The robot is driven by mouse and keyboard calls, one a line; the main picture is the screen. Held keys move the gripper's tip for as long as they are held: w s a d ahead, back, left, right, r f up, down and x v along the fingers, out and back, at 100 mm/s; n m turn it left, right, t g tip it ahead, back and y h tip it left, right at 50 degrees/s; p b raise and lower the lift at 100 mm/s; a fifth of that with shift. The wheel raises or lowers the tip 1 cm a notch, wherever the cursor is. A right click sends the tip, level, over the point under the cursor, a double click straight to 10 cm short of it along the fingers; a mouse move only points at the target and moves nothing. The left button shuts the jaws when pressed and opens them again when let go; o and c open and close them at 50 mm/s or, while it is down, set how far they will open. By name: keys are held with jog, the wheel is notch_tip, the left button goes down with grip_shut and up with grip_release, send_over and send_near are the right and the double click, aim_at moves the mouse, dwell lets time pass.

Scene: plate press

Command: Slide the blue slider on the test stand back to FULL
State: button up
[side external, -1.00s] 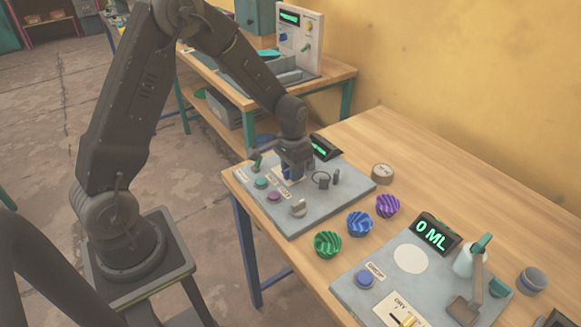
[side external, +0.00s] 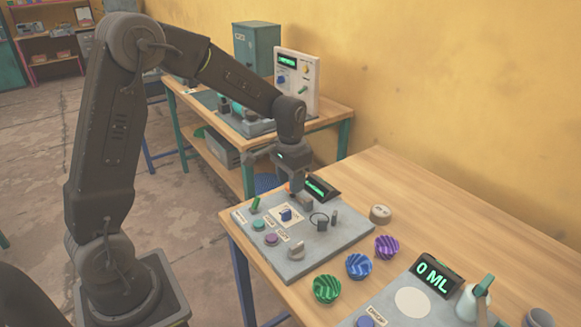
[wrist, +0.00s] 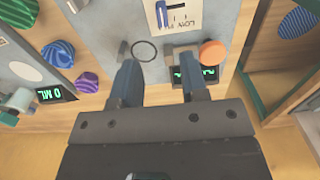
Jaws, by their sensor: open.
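The test stand (side external: 350,229) is a grey panel on the wooden table. Its blue slider (side external: 286,215) sits on a white plate near the panel's middle. In the wrist view the slider (wrist: 176,17) shows at the top edge, on the white plate (wrist: 188,8) with a LOW label; the plate is partly cut off, and I cannot see the FULL mark. My gripper (side external: 297,191) is open and empty, above the panel near its display (side external: 319,187). In the wrist view the fingers (wrist: 159,72) point down towards the panel, apart from the slider.
An orange button (wrist: 211,53) lies close to one finger. Green (side external: 326,288), blue (side external: 358,265) and purple (side external: 387,247) ridged caps lie alongside.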

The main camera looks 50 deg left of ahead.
notch_tip(320, 180, up, 4)
dwell(0.7)
jog(key=s+d+r+t, duration=0.2)
jog(key=s+d+r, duration=0.1)
jog(key=s, duration=0.3)
jog(key=s+d+r+t, duration=0.1)
jog(key=s+d+r, duration=0.1)
jog(key=s, duration=0.5)
jog(key=s+d+r+t, duration=0.2)
jog(key=s+d+r, duration=0.1)
jog(key=s, duration=0.4)
jog(key=shift+s+d+r+t, duration=0.25)
jog(key=shift+d+r+t, duration=0.1)
jog(key=shift+r, duration=0.1)
